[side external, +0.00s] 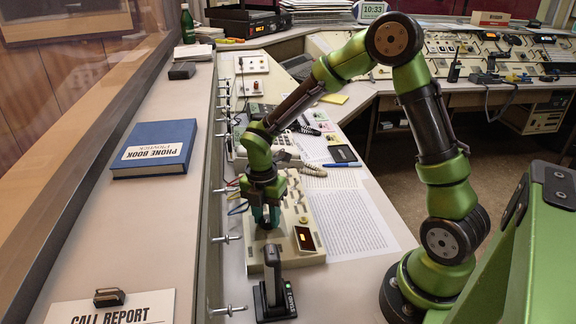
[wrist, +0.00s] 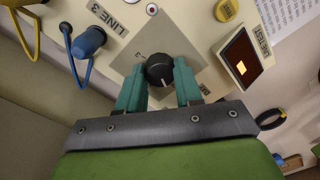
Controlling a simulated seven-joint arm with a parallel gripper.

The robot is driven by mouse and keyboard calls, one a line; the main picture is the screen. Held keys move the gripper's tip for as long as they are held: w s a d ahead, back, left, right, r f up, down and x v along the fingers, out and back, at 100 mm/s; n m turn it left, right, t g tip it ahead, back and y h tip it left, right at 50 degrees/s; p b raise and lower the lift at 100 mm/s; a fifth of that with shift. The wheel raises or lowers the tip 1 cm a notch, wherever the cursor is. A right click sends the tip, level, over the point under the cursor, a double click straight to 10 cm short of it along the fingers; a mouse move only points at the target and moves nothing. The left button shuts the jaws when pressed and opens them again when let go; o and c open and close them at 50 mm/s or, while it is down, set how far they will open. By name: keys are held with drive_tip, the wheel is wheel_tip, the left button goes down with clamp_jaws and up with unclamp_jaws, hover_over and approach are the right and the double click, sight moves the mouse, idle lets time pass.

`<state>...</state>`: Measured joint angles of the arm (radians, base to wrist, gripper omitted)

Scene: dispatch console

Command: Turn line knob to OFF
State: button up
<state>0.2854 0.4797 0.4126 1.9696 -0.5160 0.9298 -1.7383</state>
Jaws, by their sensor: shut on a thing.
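The line knob (wrist: 158,70) is a round black knob with a white pointer mark, set on a grey diamond-shaped plate (wrist: 128,60) of the cream console (side external: 292,215). Its mark points toward my gripper's palm in the wrist view. In the side view my gripper (side external: 266,216) reaches down onto the console, and the knob is hidden there.
A dark panel with an orange light (wrist: 239,62) sits right of the knob. Blue (wrist: 88,42) and yellow (wrist: 28,20) cabled plugs are to the left. A black handset in a stand (side external: 274,285) stands close in front of the console. Paper sheets (side external: 352,222) lie right.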

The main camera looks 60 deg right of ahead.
sight(263, 218)
drive_tip(key=shift+n, duration=0.6)
drive_tip(key=shift+a, duration=0.1)
drive_tip(key=o, duration=1)
drive_tip(key=shift+o, duration=0.2)
drive_tip(key=shift+r, duration=0.15)
wheel_tip(263, 218, up, 17)
drive_tip(key=shift+w, duration=0.4)
drive_tip(key=shift+a+f, duration=0.1)
drive_tip(key=shift+f, duration=0.1)
